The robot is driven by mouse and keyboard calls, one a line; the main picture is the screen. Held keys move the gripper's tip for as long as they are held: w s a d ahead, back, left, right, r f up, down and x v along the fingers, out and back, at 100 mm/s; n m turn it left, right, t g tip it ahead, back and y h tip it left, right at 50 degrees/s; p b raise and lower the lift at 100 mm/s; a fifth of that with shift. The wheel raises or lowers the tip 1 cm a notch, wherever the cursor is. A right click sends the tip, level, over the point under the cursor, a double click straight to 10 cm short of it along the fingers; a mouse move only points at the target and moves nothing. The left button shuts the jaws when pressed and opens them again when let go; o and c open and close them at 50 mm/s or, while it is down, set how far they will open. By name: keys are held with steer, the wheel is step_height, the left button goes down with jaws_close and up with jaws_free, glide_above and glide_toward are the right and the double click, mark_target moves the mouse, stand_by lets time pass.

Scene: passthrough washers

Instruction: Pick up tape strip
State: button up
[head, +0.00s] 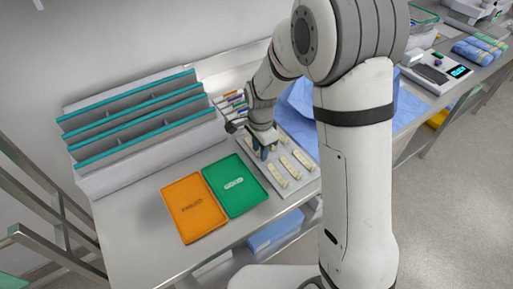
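My gripper (264,153) points down over a light grey tray (291,197) right of the green tray. Several small cream strips lie in a slanted row on this tray, one of them here (278,175); I cannot tell for sure which is the tape strip. The gripper's fingertips are at the strips on the tray's left side and partly cover them. The fingers are too small to show whether they are open or shut on a strip.
A green tray (240,200) and an orange tray (186,222) lie left of the grey tray. A white rack (150,165) with teal edges stands behind them. Blue cloth (297,108) lies behind my arm. A scale (440,73) stands at the right.

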steer(key=shift+c, duration=0.5)
jaws_close()
steer(key=shift+r, duration=0.15)
